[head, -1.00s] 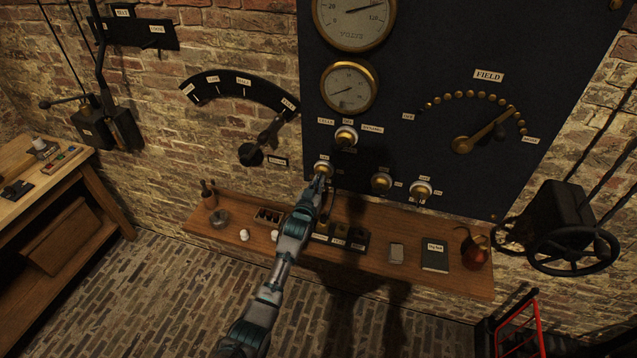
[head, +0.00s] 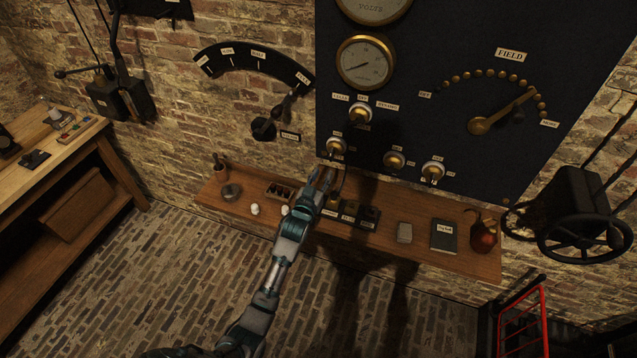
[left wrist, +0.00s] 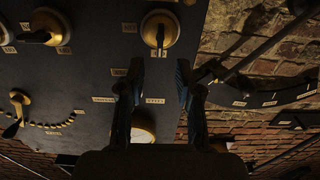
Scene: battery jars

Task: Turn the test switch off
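Several round switches with brass centres and pale rims sit low on the dark panel (head: 455,60). My right gripper is not in view.
A wooden shelf (head: 460,262) runs below the panel, with a dark book (head: 444,236), a red jug (head: 484,235) and small jars on it. A handwheel (head: 583,243) stands at the right. A workbench (head: 75,150) is at the left.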

